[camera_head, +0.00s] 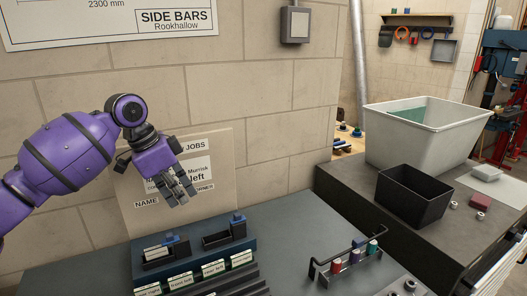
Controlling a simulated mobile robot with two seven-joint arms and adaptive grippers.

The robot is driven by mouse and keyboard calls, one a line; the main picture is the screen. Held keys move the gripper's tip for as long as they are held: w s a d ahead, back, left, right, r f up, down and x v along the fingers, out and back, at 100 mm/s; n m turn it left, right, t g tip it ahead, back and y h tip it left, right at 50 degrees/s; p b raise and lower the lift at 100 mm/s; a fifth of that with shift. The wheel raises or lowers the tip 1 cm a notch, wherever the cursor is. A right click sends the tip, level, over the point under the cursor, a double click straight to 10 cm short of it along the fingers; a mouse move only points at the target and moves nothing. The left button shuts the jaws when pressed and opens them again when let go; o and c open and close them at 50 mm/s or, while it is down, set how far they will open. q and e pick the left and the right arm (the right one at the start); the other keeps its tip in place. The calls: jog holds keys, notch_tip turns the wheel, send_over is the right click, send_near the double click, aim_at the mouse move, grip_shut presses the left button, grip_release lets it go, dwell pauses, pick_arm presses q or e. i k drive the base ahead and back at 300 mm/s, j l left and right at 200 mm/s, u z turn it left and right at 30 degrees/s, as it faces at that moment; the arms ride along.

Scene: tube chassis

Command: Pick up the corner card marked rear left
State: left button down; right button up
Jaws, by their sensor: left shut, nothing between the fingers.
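A dark stand (190,257) at the lower middle carries a row of white corner cards along its front. One card (180,280) seems to read "front left"; the card to its right (213,268) also ends in "left", but its first word is too small to be sure of. The end cards (148,291) and (241,258) are harder to read. My left gripper (180,202) is shut and empty, above and behind the stand, in front of a jobs board. It is apart from the cards. My right gripper is not in view.
The jobs board (222,165) leans on the block wall, partly hidden by my gripper. Two black holders with blue clips top the stand. A black handled rack (350,262) with coloured pieces stands right. A black bin (412,197) and a grey tub (425,130) sit farther right.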

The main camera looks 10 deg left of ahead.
aim_at(216, 268)
jog(key=k+l, duration=1.05)
jog(key=k, duration=0.3)
